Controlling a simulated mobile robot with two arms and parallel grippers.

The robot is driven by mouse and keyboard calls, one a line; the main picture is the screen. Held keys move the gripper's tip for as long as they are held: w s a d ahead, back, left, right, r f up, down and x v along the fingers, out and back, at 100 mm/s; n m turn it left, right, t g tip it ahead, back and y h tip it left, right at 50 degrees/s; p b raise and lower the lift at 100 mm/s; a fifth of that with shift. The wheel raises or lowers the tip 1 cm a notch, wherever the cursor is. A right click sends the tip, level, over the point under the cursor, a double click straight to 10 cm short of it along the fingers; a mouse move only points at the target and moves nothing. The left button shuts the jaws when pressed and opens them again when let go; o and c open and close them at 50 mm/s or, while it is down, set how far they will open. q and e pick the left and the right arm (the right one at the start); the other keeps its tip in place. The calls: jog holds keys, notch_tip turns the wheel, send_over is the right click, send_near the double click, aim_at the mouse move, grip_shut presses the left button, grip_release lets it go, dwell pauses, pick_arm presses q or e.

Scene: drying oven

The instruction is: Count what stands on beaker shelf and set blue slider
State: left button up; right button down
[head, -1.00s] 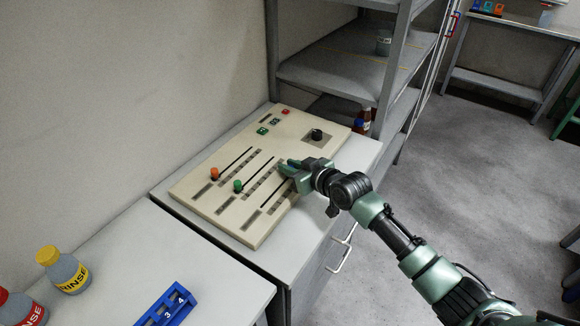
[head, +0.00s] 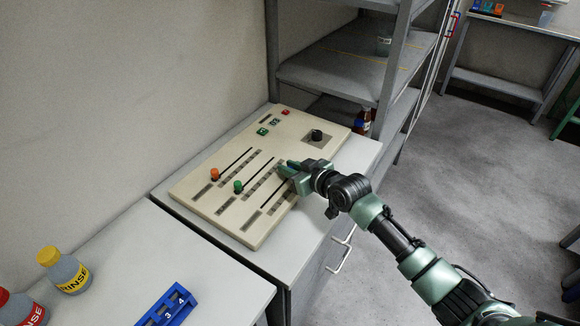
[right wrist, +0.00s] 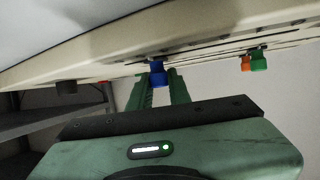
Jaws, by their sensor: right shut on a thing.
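A cream control panel (head: 215,190) lies on the bench, with an orange slider knob (head: 214,174) and a green slider knob (head: 238,186) near the front ends of their slots. My right gripper (head: 289,167) is over the far part of the rightmost slot. In the right wrist view the blue slider knob (right wrist: 157,74) sits between the fingertips, and the gripper is shut on it. In the head view the gripper hides that knob. A clear beaker (head: 384,46) stands on the grey rack's shelf (head: 335,68); the upright may hide part of the shelf. My left gripper is out of view.
A black dial (head: 316,135) and small green and red buttons are at the panel's far end. A brown bottle (head: 362,121) stands low in the rack. Yellow-capped (head: 65,273) and red-capped rinse bottles and a blue numbered rack (head: 168,305) are on the near table.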

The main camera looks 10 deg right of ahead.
aim_at(275, 193)
jog(key=s+a+p, duration=0.4)
jog(key=shift+s+a+r, duration=0.15)
jog(key=shift+s+a, duration=0.1)
jog(key=shift+s+a+p, duration=0.3)
jog(key=shift+s+p, duration=0.05)
jog(key=shift+f, duration=0.2)
jog(key=c, duration=1.3)
grip_release()
jog(key=shift+b+v, duration=0.45)
jog(key=shift+v, duration=3.45)
